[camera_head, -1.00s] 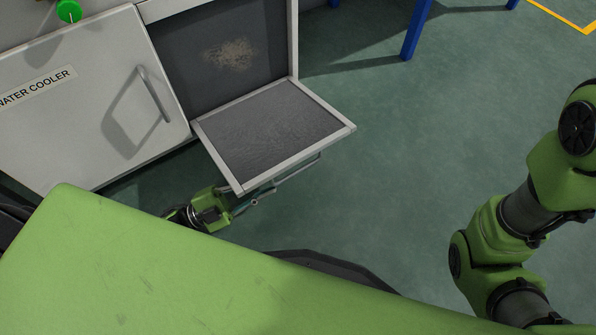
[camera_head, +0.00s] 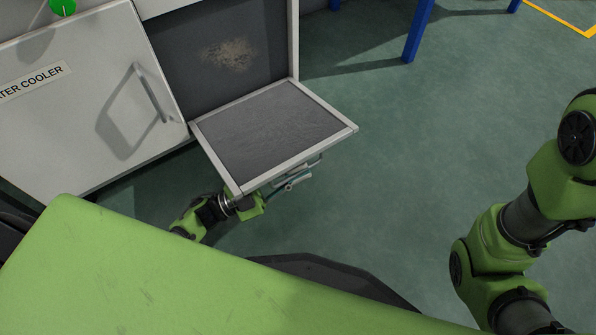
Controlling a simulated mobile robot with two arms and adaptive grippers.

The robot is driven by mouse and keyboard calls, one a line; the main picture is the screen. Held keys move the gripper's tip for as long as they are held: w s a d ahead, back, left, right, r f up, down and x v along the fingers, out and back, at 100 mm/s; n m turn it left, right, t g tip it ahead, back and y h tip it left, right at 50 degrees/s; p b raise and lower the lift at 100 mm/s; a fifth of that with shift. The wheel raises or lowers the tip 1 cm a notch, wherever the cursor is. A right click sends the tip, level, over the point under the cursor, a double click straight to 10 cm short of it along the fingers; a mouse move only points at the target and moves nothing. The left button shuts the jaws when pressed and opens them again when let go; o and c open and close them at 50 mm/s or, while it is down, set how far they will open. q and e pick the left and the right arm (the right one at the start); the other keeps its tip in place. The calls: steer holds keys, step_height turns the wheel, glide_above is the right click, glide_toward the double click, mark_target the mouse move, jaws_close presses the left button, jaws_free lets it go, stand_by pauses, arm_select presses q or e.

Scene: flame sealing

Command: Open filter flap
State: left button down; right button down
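The filter flap (camera_head: 272,130) is a grey panel in a light metal frame. It is hinged at the bottom of the cabinet opening and folded down, sticking out roughly level. A dark filter face (camera_head: 228,58) with a brown dirty patch shows in the opening behind it. My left gripper (camera_head: 291,182) is below the flap's front edge, partly hidden by the flap. I cannot tell whether its fingers are open or touch the flap. My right arm stands at the right, with its gripper out of view.
A white door labelled water cooler (camera_head: 85,95), with a bar handle (camera_head: 149,92), is left of the opening. A green knob (camera_head: 62,7) sits above it. Blue legs (camera_head: 418,30) stand at the back. The green floor right of the flap is clear.

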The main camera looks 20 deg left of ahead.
mark_target(244, 179)
arm_select(q)
steer(key=shift+w+a+r+n+t+p, duration=0.2)
steer(key=shift+r+n+p, duration=0.45)
steer(key=shift+r+p, duration=0.6)
steer(key=shift+w+a+r+n+t+p, duration=0.1)
steer(key=shift+r+n+t+p, duration=0.4)
steer(key=shift+r+p, duration=0.75)
steer(key=shift+w+a+r+n+t+p, duration=0.15)
steer(key=shift+r+n+p, duration=0.6)
steer(key=shift+r+p, duration=0.5)
steer(key=shift+s, duration=0.1)
steer(key=shift+f, duration=0.1)
steer(key=c, duration=2.5)
jaws_free()
steer(key=shift+y, duration=0.3)
steer(key=v, duration=1.2)
steer(key=shift+a+f, duration=0.1)
steer(key=shift+a, duration=0.05)
